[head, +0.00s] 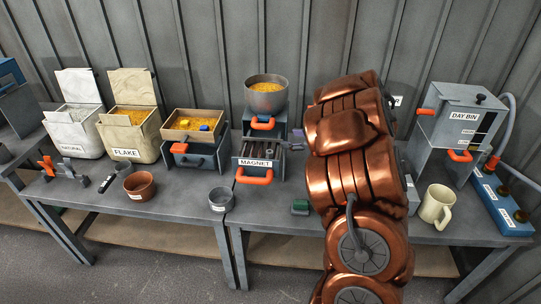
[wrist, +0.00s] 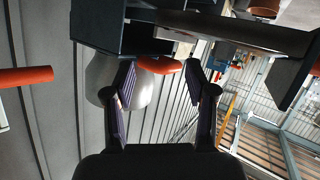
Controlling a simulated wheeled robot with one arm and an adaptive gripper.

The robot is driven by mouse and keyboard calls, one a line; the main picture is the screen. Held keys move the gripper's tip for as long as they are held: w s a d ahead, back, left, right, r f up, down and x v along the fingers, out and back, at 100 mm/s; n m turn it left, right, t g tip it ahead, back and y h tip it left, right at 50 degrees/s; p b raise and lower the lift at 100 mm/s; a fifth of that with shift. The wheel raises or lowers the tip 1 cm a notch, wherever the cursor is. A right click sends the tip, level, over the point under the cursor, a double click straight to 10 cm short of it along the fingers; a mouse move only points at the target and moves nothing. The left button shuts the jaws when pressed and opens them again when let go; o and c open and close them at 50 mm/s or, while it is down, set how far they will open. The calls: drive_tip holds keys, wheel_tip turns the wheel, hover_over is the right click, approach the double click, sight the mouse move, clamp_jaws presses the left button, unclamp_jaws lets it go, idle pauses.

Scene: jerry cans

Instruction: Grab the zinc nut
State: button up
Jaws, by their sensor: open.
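I cannot make out a zinc nut in either view. My gripper (wrist: 159,70) is open in the wrist view, its two dark fingers apart with nothing held between them. In the head view my copper arm hides it. Past the fingers in the wrist view are a grey rounded bowl (wrist: 139,92) and an orange handle (wrist: 160,65), close to a dark box (wrist: 100,28).
My arm covers the bench's middle right.

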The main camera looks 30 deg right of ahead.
sight(271, 152)
drive_tip(key=shift+s+a+f+y, duration=1)
drive_tip(key=shift+s+a+y, duration=0.75)
drive_tip(key=shift+a+y, duration=0.65)
drive_tip(key=shift+t, duration=0.3)
drive_tip(key=shift+p+x, duration=0.8)
drive_tip(key=shift+x, duration=2.5)
drive_tip(key=shift+f, duration=0.15)
drive_tip(key=c, duration=1.1)
drive_tip(key=shift+o, duration=0.2)
